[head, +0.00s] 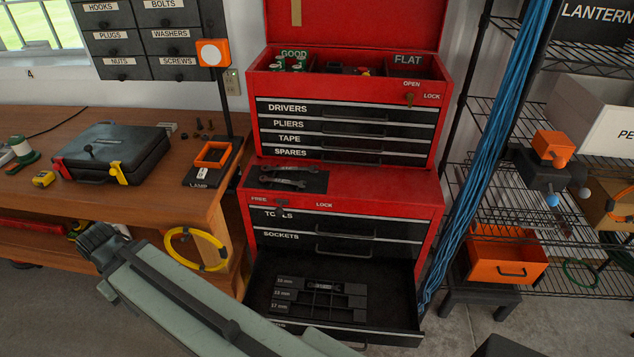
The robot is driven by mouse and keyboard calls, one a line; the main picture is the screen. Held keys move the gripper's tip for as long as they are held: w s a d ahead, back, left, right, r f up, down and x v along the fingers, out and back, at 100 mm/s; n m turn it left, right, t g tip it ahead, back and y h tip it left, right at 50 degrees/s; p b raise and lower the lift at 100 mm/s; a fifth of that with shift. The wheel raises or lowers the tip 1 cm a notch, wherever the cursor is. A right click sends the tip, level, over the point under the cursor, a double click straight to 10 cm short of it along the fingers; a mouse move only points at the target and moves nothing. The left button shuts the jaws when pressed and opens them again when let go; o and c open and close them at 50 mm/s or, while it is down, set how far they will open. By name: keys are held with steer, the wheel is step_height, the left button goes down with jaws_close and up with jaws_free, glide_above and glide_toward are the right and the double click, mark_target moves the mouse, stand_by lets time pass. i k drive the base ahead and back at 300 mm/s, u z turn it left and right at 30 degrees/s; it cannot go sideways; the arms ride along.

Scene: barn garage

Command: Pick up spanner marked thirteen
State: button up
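Two silver spanners, an upper one (285,169) and a lower one (284,183), lie on a dark mat (318,183) on the red cabinet's ledge. Their markings are too small to read, so I cannot tell which is thirteen. Below, an open bottom drawer (382,305) holds a black tray (345,312) with slots; its size labels at the left are small, and the middle one seems to read 13 mm. A greyish item (325,286) lies in the top slot; I cannot tell its marking. My arm crosses the lower left; my gripper is not in view.
The red tool cabinet (437,215) has its upper drawers shut. A wooden bench (130,205) at left carries a black case (110,150) and an orange tray (212,154). Blue cables (470,200) and wire shelves stand at right, with an orange bin (508,265).

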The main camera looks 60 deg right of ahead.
mark_target(264, 177)
steer(key=u, duration=0.15)
steer(key=i, duration=0.85)
steer(key=z, duration=0.05)
